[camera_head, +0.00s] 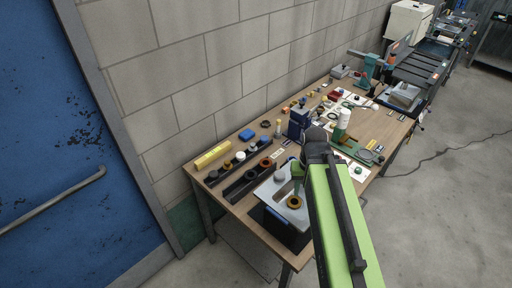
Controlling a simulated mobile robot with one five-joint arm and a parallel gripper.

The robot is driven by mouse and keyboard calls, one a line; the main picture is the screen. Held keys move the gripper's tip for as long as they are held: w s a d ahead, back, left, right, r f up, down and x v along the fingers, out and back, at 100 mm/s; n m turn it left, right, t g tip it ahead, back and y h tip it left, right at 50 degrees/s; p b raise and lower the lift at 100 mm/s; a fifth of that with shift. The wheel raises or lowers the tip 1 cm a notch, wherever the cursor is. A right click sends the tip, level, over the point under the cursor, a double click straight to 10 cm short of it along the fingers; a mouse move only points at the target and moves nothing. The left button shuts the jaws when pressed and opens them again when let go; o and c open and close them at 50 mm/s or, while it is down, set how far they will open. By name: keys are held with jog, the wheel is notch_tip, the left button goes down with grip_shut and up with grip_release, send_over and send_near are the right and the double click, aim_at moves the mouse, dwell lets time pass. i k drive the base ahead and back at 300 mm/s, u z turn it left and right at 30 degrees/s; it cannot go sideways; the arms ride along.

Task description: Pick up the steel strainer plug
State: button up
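A small grey, steel-looking round piece (279,177) sits on the light metal top of a sink-like box (270,194) at the near end of the bench; it may be the strainer plug, but it is too small to be sure. My gripper (297,188) hangs from the dark wrist of my green arm, over that metal top and to the right of the grey piece. The fingers are tiny and partly hidden by my arm. I cannot tell whether they are open or shut, or whether they hold anything.
A gold-brown ring (294,202) lies near the front of the metal top. Dark racks (247,183) with round parts lie to the left.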

aim_at(252, 148)
jog(key=z, duration=1.8)
jog(key=k, duration=1.55)
jog(key=u, duration=2.2)
jog(key=i, duration=2)
jog(key=u, duration=0.05)
